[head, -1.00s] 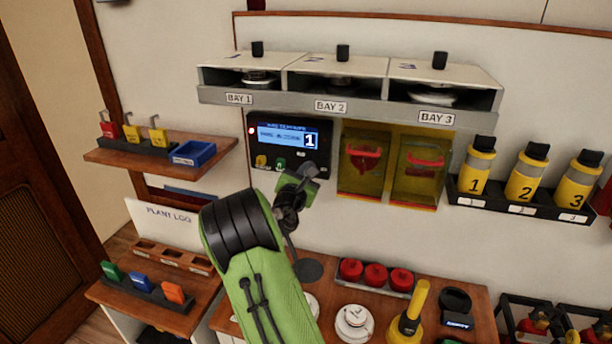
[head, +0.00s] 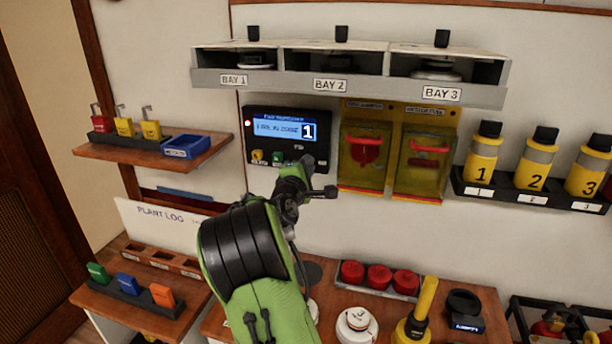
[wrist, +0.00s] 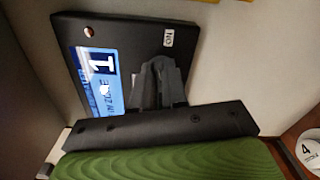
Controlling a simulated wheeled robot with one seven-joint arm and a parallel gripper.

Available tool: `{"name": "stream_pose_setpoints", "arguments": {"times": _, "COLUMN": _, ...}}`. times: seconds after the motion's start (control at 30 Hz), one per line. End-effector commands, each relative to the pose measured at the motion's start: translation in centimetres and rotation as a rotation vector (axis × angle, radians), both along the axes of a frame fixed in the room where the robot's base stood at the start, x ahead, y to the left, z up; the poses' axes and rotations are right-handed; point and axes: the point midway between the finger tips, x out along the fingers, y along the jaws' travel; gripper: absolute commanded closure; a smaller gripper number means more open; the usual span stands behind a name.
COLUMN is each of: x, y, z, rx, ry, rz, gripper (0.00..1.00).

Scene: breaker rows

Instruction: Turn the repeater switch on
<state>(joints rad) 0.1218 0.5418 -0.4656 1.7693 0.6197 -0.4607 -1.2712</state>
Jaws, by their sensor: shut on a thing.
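The fire repeater panel (head: 256,132) is a black box on the wall with a lit blue display (head: 283,129) reading 1. It also shows in the wrist view (wrist: 75,65), turned sideways. Its "ON" label (wrist: 168,37) shows near the fingertips. My gripper (head: 305,164) is at the panel's lower right, and its grey fingers show in the wrist view (wrist: 160,72). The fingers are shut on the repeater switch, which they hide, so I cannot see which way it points. A red light (head: 248,123) is lit at the panel's left.
A yellow key (head: 257,156) and a green one (head: 277,158) sit on the panel's lower left. Two yellow covered boxes with red handles (head: 366,150) are close on the right. The bay shelf (head: 345,84) is above, and the counter (head: 335,325) is below.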

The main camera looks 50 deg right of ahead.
Motion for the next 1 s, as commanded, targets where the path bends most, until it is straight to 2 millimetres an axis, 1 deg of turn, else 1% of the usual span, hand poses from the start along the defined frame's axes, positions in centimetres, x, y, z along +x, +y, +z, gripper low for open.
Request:
{"name": "stream_pose_setpoints", "arguments": {"times": 0.03, "x": -0.04, "y": -0.02, "z": -0.35, "rx": 0.015, "ry": -0.034, "rz": -0.001, "gripper": 1.00}}
{"name": "stream_pose_setpoints", "arguments": {"times": 0.2, "x": -0.07, "y": -0.04, "z": -0.41, "rx": 0.069, "ry": -0.134, "rz": -0.001, "gripper": 1.00}}
{"name": "stream_pose_setpoints", "arguments": {"times": 0.43, "x": -0.06, "y": -0.04, "z": -0.43, "rx": 0.116, "ry": -0.223, "rz": -0.001, "gripper": 1.00}}
{"name": "stream_pose_setpoints", "arguments": {"times": 0.63, "x": -0.08, "y": -0.04, "z": -0.39, "rx": 0.136, "ry": -0.256, "rz": -0.002, "gripper": 1.00}}
{"name": "stream_pose_setpoints", "arguments": {"times": 1.0, "x": -0.08, "y": -0.04, "z": -0.37, "rx": 0.140, "ry": -0.263, "rz": -0.002, "gripper": 1.00}}
